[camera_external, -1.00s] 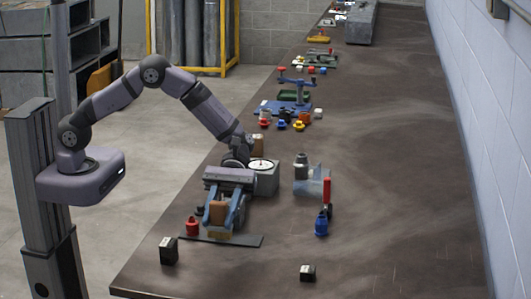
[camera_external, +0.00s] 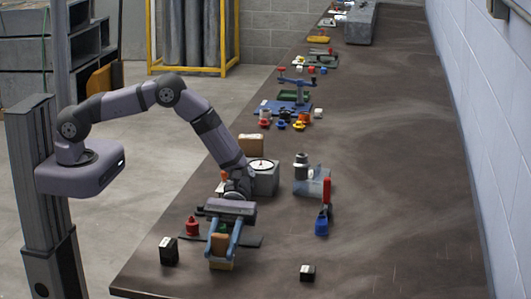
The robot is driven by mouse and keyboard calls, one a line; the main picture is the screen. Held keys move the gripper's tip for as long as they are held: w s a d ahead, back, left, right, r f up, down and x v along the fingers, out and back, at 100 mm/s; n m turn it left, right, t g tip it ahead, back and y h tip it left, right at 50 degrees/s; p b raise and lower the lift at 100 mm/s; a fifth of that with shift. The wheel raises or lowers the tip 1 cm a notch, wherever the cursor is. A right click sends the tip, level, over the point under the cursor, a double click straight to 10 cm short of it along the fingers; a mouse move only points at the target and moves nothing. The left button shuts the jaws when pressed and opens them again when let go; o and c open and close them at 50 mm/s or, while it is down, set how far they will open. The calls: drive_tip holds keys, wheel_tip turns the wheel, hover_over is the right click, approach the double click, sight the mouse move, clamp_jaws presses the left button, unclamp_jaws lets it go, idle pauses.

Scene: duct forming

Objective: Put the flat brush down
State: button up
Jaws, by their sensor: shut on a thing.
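My gripper (camera_external: 221,258) is near the front left of the bench, its blue fingers pointing down. It is shut on the flat brush (camera_external: 220,244), which has a brown upper part and a paler tan lower end. The brush is upright between the fingers, with its lower end at or just above the bench top; I cannot tell if it touches. My gripper's wrist hides part of the bench behind it.
A dark flat strip (camera_external: 248,241) lies behind my gripper. The bench (camera_external: 400,230) is clear further right.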

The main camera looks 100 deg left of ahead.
drive_tip(key=shift+f, duration=0.25)
drive_tip(key=shift+f, duration=0.1)
drive_tip(key=shift+f, duration=0.15)
drive_tip(key=o, duration=1.1)
